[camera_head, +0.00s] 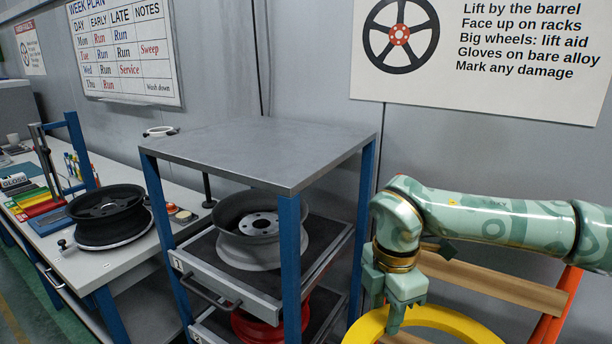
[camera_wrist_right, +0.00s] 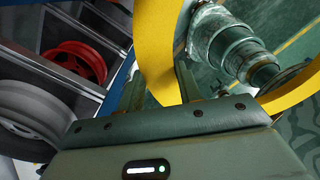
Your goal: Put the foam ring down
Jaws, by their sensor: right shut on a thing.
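The yellow foam ring (camera_head: 446,319) is at the lower right of the head view, cut off by the bottom edge. My right gripper (camera_head: 391,312) points down and is shut on the ring's left part. In the right wrist view the foam ring (camera_wrist_right: 154,48) rises as a broad yellow band between the fingers of my right gripper (camera_wrist_right: 160,92). The ring is held in the air to the right of the shelf rack. What lies under it is hidden in the head view. My left gripper is out of view.
A blue-post rack (camera_head: 262,150) stands left of the gripper, with a grey wheel (camera_head: 259,225) and a red wheel (camera_head: 262,328) on its shelves. A wooden-slatted orange stand (camera_head: 492,281) is behind the ring. A bench at left carries a black wheel (camera_head: 106,208).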

